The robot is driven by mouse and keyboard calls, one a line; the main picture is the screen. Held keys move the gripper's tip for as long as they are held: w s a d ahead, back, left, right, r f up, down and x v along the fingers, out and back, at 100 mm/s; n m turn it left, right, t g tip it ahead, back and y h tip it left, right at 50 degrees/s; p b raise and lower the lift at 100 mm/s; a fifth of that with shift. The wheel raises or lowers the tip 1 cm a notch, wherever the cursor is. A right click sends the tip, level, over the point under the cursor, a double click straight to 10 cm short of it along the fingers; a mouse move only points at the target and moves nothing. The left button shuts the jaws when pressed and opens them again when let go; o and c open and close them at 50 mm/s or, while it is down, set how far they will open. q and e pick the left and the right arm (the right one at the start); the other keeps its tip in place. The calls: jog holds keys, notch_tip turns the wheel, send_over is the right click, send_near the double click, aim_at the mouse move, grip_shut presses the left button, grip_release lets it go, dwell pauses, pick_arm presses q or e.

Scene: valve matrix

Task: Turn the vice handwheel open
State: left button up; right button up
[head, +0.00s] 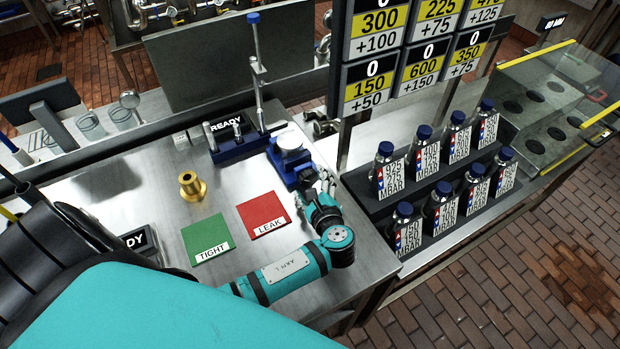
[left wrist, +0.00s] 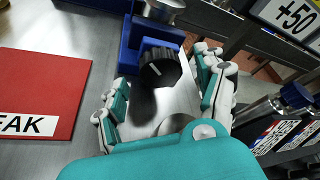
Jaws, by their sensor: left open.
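The blue vice (head: 282,172) stands on the steel bench with a round whitish-metal part (head: 290,141) at its top. Its black ribbed handwheel (left wrist: 160,66), with a white pointer line, faces my left gripper in the left wrist view; in the head view it is largely hidden by the fingers. My left gripper (head: 319,188) is open, its fingers spread to either side of the handwheel and pointing toward it. In the left wrist view the gripper (left wrist: 160,92) holds nothing, and I cannot tell whether a finger touches the wheel. My right gripper is not in view.
A red LEAK mat (head: 262,210) and green TIGHT mat (head: 205,235) lie left of the vice, with a brass fitting (head: 191,187) behind. Labelled bottles (head: 390,170) fill a dark rack at right.

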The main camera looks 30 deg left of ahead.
pick_arm(q)
jog(key=shift+x, duration=0.95)
jog(key=c, duration=1.1)
jog(key=shift+s+f+n+b, duration=0.1)
jog(key=shift+f+n+b, duration=0.1)
jog(key=shift+n+b, duration=0.1)
jog(key=shift+c, duration=0.3)
jog(key=shift+f+n+t+b, duration=0.3)
jog(key=shift+n+t+b, duration=0.4)
jog(key=shift+b, duration=0.5)
jog(key=shift+r+n+b, duration=0.25)
jog(key=shift+n+b, duration=0.25)
jog(key=shift+r+t, duration=0.15)
jog(key=shift+t, duration=0.15)
